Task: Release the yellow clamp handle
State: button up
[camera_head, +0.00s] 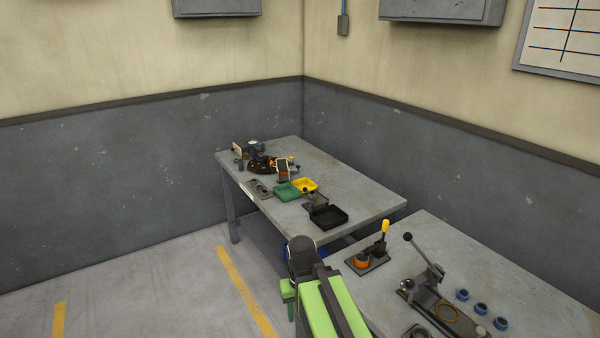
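The yellow clamp handle (385,227) stands nearly upright on a small dark base plate (378,261) on the near table. An orange ring-shaped part (362,260) sits on the same plate, just left of the handle. The handle's lower end and the clamp's contact with the orange part are too small to make out. My green and black arm rises from the bottom middle of the head view, left of the clamp and apart from the handle in the picture. I cannot make out my gripper's fingers.
Right of the clamp stands an arbor press (428,296) with a black-knobbed lever (416,247). Blue rings (480,309) lie beyond it. The farther table (360,188) holds a black tray (328,217), a green bin (287,192) and a yellow bin (305,185). Floor at left is clear.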

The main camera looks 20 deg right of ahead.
aim_at(385, 222)
jog(key=k, duration=0.65)
jog(key=u, duration=0.55)
jog(key=i, duration=1.3)
jog(key=u, duration=0.5)
